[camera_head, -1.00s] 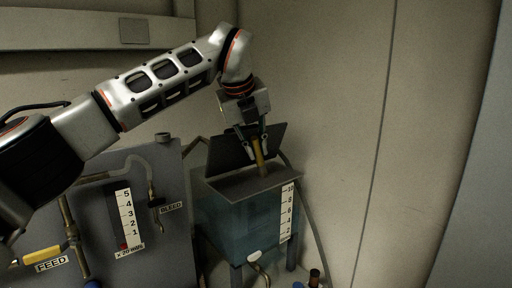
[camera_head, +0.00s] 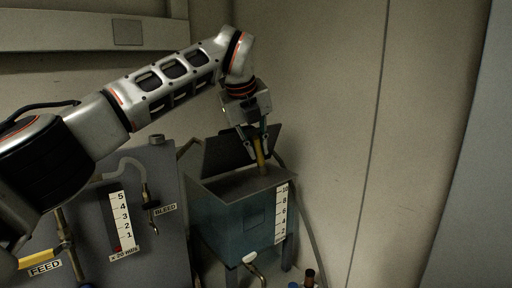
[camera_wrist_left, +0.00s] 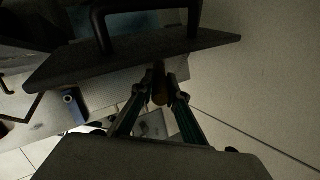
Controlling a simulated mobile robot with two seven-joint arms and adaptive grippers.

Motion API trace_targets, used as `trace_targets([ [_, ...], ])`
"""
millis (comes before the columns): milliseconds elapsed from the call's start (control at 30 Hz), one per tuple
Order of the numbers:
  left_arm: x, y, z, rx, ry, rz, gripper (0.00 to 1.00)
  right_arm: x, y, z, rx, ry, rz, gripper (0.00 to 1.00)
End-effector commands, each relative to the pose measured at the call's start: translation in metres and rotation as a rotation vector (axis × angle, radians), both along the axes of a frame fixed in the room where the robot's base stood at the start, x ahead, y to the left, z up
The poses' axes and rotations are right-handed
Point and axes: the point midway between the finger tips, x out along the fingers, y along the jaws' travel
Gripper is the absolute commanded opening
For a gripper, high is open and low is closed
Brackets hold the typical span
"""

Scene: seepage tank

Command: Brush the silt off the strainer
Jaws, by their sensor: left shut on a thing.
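My left gripper (camera_head: 258,145) is shut on a brush with a yellow-brown handle (camera_head: 259,152). It holds the brush nearly upright, slightly tilted, over the open top of the tank (camera_head: 228,226). The brush's lower end is at the dark opening; whether it touches anything there I cannot tell. In the left wrist view, the rounded brown handle end (camera_wrist_left: 160,86) shows between the two fingers. I cannot make out the strainer or silt clearly. The dark lid (camera_head: 224,153) stands raised behind the opening; its handle shows in the left wrist view. My right gripper is not in view.
A grey panel left of the tank carries a FEED valve with a yellow handle (camera_head: 38,258), a BLEED valve (camera_head: 149,204) and a scale (camera_head: 122,222). A tap (camera_head: 254,264) sits low on the tank. Small bottles (camera_head: 308,279) stand at the lower right. Bare wall lies to the right.

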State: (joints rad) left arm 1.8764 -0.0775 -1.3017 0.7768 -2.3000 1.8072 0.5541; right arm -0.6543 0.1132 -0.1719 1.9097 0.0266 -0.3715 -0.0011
Motion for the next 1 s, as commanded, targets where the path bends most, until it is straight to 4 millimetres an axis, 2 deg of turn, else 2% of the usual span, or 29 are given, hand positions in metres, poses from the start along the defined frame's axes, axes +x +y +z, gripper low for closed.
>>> trace_targets([
  [500,-0.009,0.013,-0.002,0.000,0.000,0.001,0.00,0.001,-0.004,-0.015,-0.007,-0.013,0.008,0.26],
  [1000,-0.011,0.016,0.001,0.000,0.000,0.001,0.00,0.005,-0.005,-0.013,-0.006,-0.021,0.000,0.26],
])
